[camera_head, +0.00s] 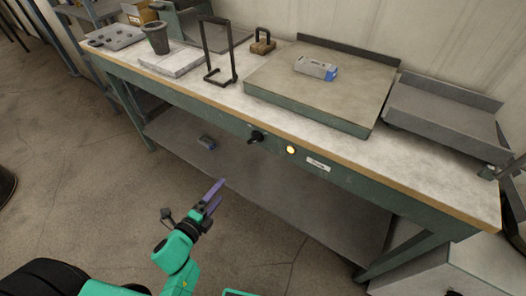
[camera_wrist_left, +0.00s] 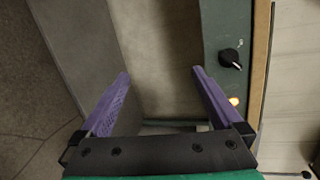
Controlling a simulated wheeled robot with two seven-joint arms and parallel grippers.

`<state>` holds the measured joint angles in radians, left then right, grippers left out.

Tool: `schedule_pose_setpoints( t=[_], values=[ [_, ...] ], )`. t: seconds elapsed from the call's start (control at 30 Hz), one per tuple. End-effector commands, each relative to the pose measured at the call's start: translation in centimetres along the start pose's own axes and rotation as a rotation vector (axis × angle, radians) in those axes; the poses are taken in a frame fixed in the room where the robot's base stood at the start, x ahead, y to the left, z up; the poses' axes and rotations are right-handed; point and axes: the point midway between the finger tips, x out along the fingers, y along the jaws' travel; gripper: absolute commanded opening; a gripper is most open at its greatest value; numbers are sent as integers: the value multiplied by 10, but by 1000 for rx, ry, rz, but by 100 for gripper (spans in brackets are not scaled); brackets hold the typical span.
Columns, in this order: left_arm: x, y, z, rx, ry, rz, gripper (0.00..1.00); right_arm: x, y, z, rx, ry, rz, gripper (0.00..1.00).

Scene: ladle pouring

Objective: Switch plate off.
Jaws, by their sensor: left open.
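The plate (camera_head: 290,92) is a broad flat slab with green sides on the workbench. A black knob (camera_head: 257,136) sits on the bench's green front panel below it, and also shows in the left wrist view (camera_wrist_left: 231,58). My right gripper is not in view.
A grey and blue block (camera_head: 316,69) lies on the plate. A dark crucible (camera_head: 157,38), a black wire frame (camera_head: 220,75) and a padlock-shaped weight (camera_head: 263,43) stand left of it. A grey tray (camera_head: 443,112) is at right. The lower shelf (camera_head: 270,190) extends beneath.

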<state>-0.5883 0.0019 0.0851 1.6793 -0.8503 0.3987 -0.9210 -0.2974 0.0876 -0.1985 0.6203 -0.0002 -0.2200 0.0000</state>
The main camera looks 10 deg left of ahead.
Motion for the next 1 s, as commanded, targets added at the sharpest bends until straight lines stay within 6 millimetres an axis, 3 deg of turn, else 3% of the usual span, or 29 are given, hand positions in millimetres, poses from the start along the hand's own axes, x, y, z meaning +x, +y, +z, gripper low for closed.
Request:
schedule_pose_setpoints(
  t=[0.03, 0.1, 0.2, 0.37, 0.8, 1.0],
  values=[
    [-4, -30, 0, 197, 16, -92, 100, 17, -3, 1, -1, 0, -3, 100],
    [-13, -73, -5, 441, 34, -190, 100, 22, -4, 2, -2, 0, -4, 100],
    [-20, -103, -11, 626, 44, -254, 100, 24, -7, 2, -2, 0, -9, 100],
    [-5, -117, -13, 660, 43, -268, 100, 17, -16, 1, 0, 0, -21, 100],
    [102, -141, -27, 652, 43, -266, 100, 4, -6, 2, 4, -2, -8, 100],
    [119, -144, -30, 654, 44, -264, 100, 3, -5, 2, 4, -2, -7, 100]
  ],
)
